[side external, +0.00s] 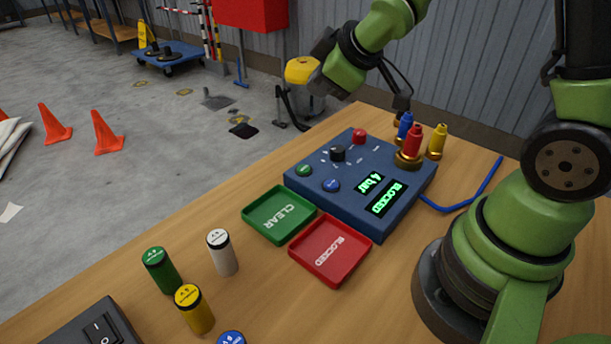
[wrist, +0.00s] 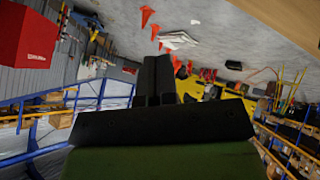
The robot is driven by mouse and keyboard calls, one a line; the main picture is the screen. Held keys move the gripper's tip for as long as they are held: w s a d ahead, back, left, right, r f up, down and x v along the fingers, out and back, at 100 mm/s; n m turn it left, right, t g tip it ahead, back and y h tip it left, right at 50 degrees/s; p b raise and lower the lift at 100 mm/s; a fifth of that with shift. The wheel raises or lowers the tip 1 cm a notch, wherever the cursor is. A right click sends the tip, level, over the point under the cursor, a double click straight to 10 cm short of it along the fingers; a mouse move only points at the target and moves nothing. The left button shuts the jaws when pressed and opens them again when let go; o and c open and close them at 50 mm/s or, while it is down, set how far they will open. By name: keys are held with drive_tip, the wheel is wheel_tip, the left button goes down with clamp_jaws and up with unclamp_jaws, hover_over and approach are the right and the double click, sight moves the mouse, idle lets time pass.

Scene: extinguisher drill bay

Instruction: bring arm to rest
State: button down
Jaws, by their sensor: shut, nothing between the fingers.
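My arm is raised above the far edge of the wooden table (side external: 150,300). My gripper (side external: 318,72) is black and hangs in the air beyond the blue control box (side external: 330,205), touching nothing that I can see. In the wrist view its two fingers (wrist: 158,62) lie side by side, shut and empty, pointing out over the bay floor. The box's displays read "4 bar" and "BLOCKED". A red nozzle (side external: 413,140) stands on a brass fitting at the box's corner.
A green CLEAR tray (side external: 250,222) and red BLOCKED tray (side external: 355,275) lie empty before the box. Green (side external: 162,275), white (side external: 224,258) and yellow (side external: 198,314) cylinders stand nearby. Blue (side external: 405,124) and yellow (side external: 436,140) nozzles stand behind the box. A blue hose (side external: 480,190) runs right.

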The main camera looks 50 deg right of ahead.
drive_tip(key=s+a+r+m+y, duration=0.1)
drive_tip(key=s+a+r+m, duration=0.2)
drive_tip(key=s, duration=0.6)
drive_tip(key=s+a+r+m+g+y, duration=0.1)
drive_tip(key=s+a+r+m, duration=0.2)
drive_tip(key=s+r+m, duration=0.4)
drive_tip(key=shift+s+a, duration=0.15)
drive_tip(key=shift+s, duration=1.1)
drive_tip(key=shift+r, duration=0.1)
idle(1.3)
